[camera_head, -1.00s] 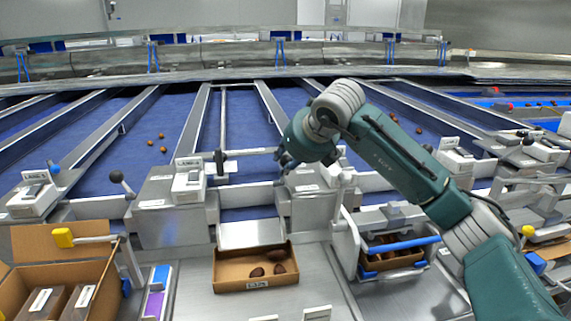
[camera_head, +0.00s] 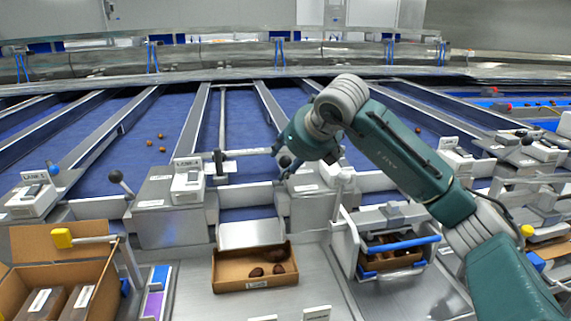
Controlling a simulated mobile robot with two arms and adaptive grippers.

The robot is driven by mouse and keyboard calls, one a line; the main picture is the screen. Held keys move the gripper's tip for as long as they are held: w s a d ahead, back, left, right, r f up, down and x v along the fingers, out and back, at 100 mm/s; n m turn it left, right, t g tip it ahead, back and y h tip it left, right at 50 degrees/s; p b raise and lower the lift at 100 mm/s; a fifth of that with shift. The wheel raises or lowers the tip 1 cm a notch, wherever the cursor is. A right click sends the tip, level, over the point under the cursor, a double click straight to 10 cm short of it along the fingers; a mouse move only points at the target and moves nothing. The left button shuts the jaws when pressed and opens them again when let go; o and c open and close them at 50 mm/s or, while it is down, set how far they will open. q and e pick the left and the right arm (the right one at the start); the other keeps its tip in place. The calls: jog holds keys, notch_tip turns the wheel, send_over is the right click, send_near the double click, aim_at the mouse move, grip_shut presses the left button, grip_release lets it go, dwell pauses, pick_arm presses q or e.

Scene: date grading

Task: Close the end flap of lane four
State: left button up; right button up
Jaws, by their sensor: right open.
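The lane unit with a label that seems to read lane 4 (camera_head: 187,176) stands left of centre, at the end of a blue belt lane (camera_head: 238,188). A pale horizontal bar (camera_head: 246,153) with a dark knob at its left end crosses the lane end. I cannot tell which part is the flap. My right gripper (camera_head: 283,165) is open at the bar's right end; contact is unclear. My left gripper is not in view.
A wire-handled carrier with a blue bar (camera_head: 402,244) stands right of the tray. An open carton (camera_head: 62,275) and a yellow-ended lever (camera_head: 62,238) are at the left. A black-knobbed lever (camera_head: 116,176) stands beside the lane unit. Bare metal bench (camera_head: 345,290) lies right of the tray.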

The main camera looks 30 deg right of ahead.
jog(key=v, duration=1)
jog(key=shift+s+r, duration=0.15)
jog(key=shift+s, duration=0.1)
